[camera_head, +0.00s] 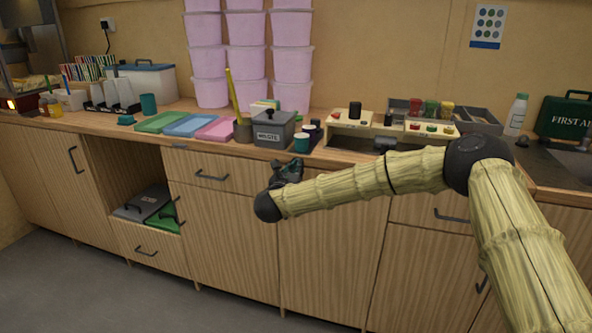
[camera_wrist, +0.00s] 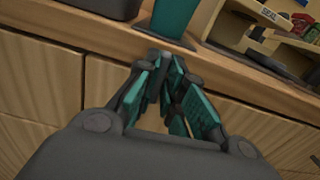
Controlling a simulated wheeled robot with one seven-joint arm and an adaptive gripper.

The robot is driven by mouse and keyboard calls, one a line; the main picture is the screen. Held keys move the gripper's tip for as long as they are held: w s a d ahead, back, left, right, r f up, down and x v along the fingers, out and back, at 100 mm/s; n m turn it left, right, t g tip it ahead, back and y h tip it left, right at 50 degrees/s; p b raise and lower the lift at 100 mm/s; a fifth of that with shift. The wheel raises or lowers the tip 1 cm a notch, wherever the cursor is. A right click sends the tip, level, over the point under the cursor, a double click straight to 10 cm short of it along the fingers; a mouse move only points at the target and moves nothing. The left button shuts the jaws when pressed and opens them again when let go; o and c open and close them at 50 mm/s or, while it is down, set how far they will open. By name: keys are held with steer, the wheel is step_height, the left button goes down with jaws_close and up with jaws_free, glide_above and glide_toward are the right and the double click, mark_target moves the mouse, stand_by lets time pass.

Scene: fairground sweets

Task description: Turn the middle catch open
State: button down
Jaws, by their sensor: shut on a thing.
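My gripper (camera_head: 287,171) is at the front edge of the counter, just below the waste bin and above the cabinet doors. In the wrist view its teal-padded fingers (camera_wrist: 170,72) are drawn together at the cabinet front, right under the counter edge. They are shut on the middle catch, a small dark piece mostly hidden between the fingers. How far the catch is turned cannot be told. Another small dark catch (camera_head: 180,146) shows at the counter edge on the left.
The grey waste bin (camera_head: 273,131) and a teal cup (camera_head: 302,142) stand close above my gripper; the cup also shows in the wrist view (camera_wrist: 174,18). A wooden box with buttons (camera_head: 350,127) is to the right. Coloured trays (camera_head: 190,125) lie left. The floor in front is clear.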

steer(key=shift+s+d+r+n+p, duration=0.15)
steer(key=shift+n+p, duration=0.3)
steer(key=shift+n, duration=2.4)
steer(key=shift+d+r+n+p, duration=0.25)
steer(key=shift+n+p, duration=0.25)
steer(key=shift+n, duration=2.4)
steer(key=shift+s+d+r+n+p, duration=0.15)
steer(key=shift+n+p, duration=0.3)
steer(key=shift+n, duration=2.4)
steer(key=shift+w, duration=0.1)
steer(key=c, duration=1.5)
jaws_free()
steer(key=v, duration=1.2)
steer(key=shift+r, duration=0.1)
